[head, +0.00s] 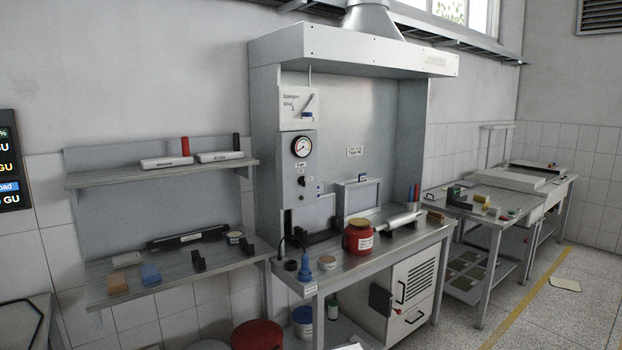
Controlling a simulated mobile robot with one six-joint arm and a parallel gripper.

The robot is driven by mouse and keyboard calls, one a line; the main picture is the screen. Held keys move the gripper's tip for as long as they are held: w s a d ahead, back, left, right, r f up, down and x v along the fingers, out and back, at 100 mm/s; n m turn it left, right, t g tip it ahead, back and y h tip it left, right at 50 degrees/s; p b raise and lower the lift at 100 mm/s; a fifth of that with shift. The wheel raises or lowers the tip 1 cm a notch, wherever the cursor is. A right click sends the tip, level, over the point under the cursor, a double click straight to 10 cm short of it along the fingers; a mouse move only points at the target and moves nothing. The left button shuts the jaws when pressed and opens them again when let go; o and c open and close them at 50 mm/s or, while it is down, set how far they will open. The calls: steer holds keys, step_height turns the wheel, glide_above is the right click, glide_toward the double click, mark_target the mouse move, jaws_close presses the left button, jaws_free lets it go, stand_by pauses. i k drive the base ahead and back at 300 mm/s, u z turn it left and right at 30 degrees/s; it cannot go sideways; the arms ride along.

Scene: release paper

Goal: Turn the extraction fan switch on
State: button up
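A grey control panel (309,160) is mounted on the left inner side of the fume hood (350,50). It carries a round gauge (302,147) at the top and a small label below it that seems to read "Fan". Under that label is a small dark fan switch (301,182). Its position, on or off, is too small to tell. My gripper is not in view.
A white damper panel (298,108) with a lever sits above the gauge. Shelves flank the left; floor is open at right.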

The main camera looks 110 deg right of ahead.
mark_target(302, 180)
steer(key=u, duration=0.05)
steer(key=k, duration=1.45)
steer(key=z, duration=1.9)
steer(key=i, duration=0.6)
steer(key=u, duration=0.05)
